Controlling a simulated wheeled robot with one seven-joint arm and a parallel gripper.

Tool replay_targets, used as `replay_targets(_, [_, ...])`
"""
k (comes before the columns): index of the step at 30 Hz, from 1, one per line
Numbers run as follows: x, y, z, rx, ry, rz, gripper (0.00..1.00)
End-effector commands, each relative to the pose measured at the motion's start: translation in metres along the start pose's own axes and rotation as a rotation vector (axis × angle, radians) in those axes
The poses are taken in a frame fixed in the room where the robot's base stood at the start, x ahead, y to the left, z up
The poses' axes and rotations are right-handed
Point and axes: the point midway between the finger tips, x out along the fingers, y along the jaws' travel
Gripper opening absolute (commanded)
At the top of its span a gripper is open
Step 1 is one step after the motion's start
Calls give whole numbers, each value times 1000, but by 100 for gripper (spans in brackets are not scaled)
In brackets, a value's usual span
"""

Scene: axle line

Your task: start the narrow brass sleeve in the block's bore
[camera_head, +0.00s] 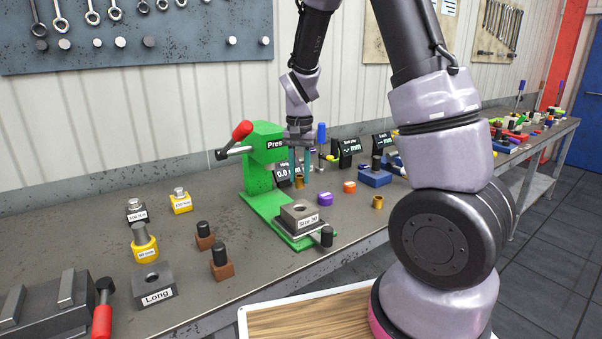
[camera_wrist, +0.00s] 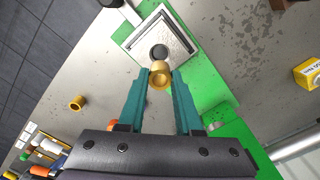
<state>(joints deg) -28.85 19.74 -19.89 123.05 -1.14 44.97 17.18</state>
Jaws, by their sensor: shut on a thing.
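My gripper (camera_head: 300,168), with teal fingers, is shut on a brass sleeve (camera_head: 299,182). In the wrist view the sleeve (camera_wrist: 160,77) sits between the fingertips (camera_wrist: 160,84), its open end facing the camera. The grey block (camera_head: 312,225), labelled "Size 20", rests on the base of the green press (camera_head: 262,160). Its dark round bore shows in the wrist view (camera_wrist: 159,52), just beyond the sleeve and partly hidden by it. In the head view the sleeve is above and behind the block, apart from it. A second brass sleeve (camera_head: 377,202) stands on the bench to the right.
A purple ring (camera_head: 325,199) and an orange ring (camera_head: 350,187) lie right of the press. The press has a red-tipped lever (camera_head: 241,131). A block labelled "Long" (camera_head: 155,286) and brown holders (camera_head: 221,268) stand at left. The bench's front strip is mostly clear.

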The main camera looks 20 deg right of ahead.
Motion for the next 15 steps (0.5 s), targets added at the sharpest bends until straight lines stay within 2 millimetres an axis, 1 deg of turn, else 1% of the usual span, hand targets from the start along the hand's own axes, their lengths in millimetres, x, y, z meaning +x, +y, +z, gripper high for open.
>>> replay_targets(5, [14, 1, 0, 1, -2, 2, 0])
replay_targets(15, [48, 1, 0, 1, -2, 2, 0])
